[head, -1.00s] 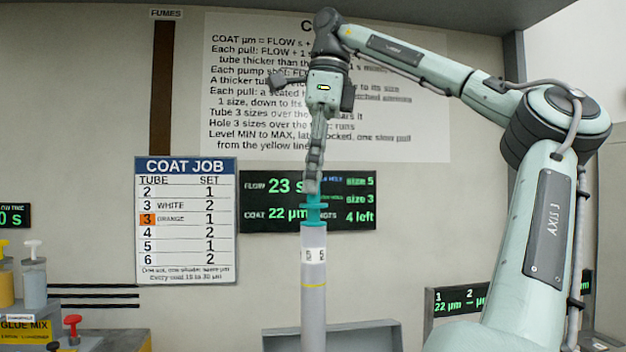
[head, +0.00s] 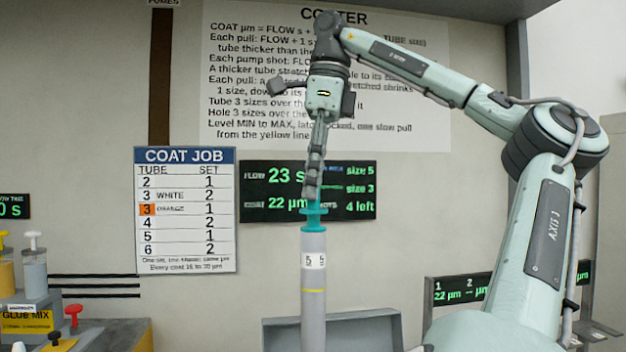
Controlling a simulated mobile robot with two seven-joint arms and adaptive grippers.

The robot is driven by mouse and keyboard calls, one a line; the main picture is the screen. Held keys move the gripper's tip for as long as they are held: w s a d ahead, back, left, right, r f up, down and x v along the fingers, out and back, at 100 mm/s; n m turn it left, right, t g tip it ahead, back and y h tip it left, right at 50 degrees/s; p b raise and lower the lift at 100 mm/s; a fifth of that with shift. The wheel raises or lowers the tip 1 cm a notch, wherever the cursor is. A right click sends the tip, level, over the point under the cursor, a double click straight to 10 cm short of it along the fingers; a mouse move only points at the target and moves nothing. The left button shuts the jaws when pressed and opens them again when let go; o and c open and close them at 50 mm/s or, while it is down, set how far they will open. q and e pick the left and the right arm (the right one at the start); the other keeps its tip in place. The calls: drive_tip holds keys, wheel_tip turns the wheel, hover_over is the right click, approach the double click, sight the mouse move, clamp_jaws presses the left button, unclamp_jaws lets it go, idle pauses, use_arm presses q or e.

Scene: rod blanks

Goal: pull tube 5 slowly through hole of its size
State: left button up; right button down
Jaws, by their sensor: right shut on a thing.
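Tube 5 (head: 313,273) is a grey upright tube with a teal cap (head: 314,218), a white band marked 5 and a thin yellow line below it. My right gripper (head: 313,194) points down and is shut on the teal cap at the tube's top. The tube's lower end runs out of the picture at the bottom. The hole is not in view. My left gripper is not in view.
A grey open bin (head: 375,335) stands behind the tube. A display (head: 307,191) reads flow 23 s, coat 22 µm, size 5, size 3. A COAT JOB sheet (head: 187,210) hangs left. Pump bottles (head: 34,272) and a glue mix box (head: 27,322) stand far left.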

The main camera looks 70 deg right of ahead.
sight(314, 230)
drive_tip(key=shift+f+b, duration=0.4)
drive_tip(key=shift+f, duration=0.2)
idle(1.1)
drive_tip(key=shift+f+b, duration=0.5)
drive_tip(key=shift+f, duration=0.45)
idle(0.5)
drive_tip(key=shift+f+b, duration=1.05)
idle(0.4)
drive_tip(key=shift+f+b, duration=1.6)
drive_tip(key=shift+f, duration=0.5)
